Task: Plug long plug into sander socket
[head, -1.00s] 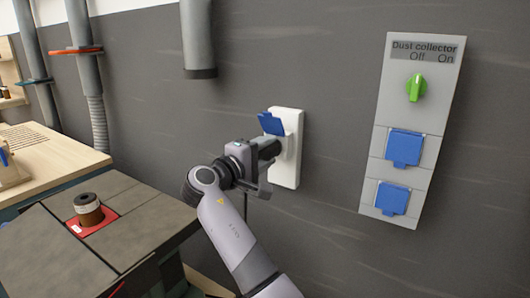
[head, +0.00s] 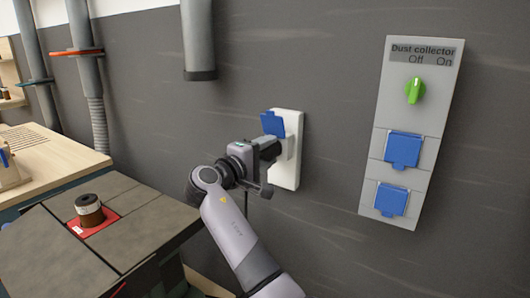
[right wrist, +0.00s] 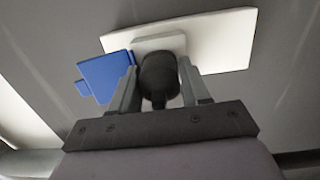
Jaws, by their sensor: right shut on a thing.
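The sander socket (head: 288,170) is a white wall plate with its blue lid (head: 272,123) raised; it also shows in the right wrist view (right wrist: 215,40). My right gripper (head: 264,165) is at the plate, shut on the long plug (head: 270,150), a dark round plug. In the right wrist view the plug (right wrist: 159,78) sits between the two fingers, its front end against the white socket block below the lid. The gripper partly hides the plug, and I cannot tell how deep it sits. My left gripper is not in view.
A grey dust collector panel (head: 425,70) with a green knob and two blue-lidded sockets is on the wall to the right. The sander table (head: 120,235) is at left. A grey pipe (head: 198,40) hangs above. The wall between plate and panel is clear.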

